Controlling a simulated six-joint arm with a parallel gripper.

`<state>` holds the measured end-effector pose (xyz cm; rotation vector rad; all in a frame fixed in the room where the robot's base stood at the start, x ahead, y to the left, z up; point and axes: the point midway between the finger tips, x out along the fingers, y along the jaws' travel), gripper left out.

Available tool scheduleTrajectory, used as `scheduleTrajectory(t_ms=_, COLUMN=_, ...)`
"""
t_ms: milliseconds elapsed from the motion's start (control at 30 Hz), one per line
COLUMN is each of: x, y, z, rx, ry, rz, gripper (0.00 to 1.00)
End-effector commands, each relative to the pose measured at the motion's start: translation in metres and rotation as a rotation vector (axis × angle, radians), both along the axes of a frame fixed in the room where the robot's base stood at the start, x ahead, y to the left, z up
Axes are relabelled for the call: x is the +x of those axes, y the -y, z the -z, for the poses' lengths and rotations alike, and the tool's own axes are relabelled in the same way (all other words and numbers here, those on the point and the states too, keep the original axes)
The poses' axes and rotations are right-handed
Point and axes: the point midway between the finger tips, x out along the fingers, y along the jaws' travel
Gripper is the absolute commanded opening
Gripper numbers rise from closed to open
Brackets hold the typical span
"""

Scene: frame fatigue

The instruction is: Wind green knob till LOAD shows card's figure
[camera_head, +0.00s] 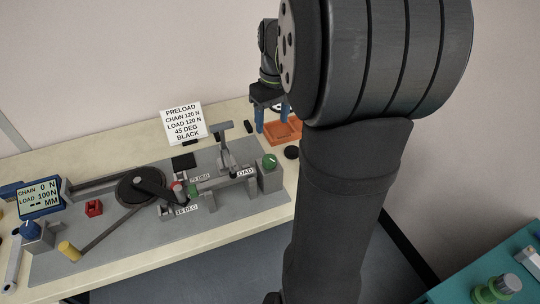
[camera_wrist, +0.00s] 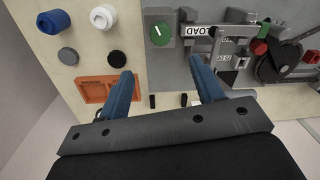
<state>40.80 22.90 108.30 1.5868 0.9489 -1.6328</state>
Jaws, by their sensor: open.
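The green knob (camera_head: 270,161) sits on a grey block at the right end of the fixture, beside the LOAD label (camera_head: 244,172). In the wrist view the knob (camera_wrist: 159,33) shows a pale pointer line. The card (camera_head: 184,122) reads PRELOAD, CHAIN 120 N, LOAD 120 N, 45 DEG, BLACK. The display (camera_head: 40,197) reads CHAIN 0 N, LOAD 100 N and dashes for MM. My gripper (camera_head: 272,126) has blue fingers, open and empty, beyond the knob near the orange tray. In the wrist view the knob lies ahead of the gap between my fingers (camera_wrist: 162,78), apart from them.
An orange tray (camera_head: 287,133) and a black disc (camera_head: 292,152) lie near the knob. A lever post (camera_head: 226,150) stands left of it. A blue knob (camera_head: 30,229) and yellow cylinder (camera_head: 68,250) are at the left. Blue and white spools (camera_wrist: 53,22) show in the wrist view.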

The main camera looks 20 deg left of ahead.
Motion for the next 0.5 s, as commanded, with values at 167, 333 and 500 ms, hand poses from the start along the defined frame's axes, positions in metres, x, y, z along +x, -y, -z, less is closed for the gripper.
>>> scheduleTrajectory(t_ms=167, x=-0.003, y=-0.001, z=0.042, rx=-0.003, ry=-0.005, rz=0.001, gripper=0.61)
scheduleTrajectory(t_ms=333, x=-0.004, y=-0.002, z=0.079, rx=-0.003, ry=-0.005, rz=0.001, gripper=0.61)
scheduleTrajectory(t_ms=500, x=-0.006, y=-0.003, z=0.11, rx=-0.002, ry=-0.002, rz=0.002, gripper=0.61)
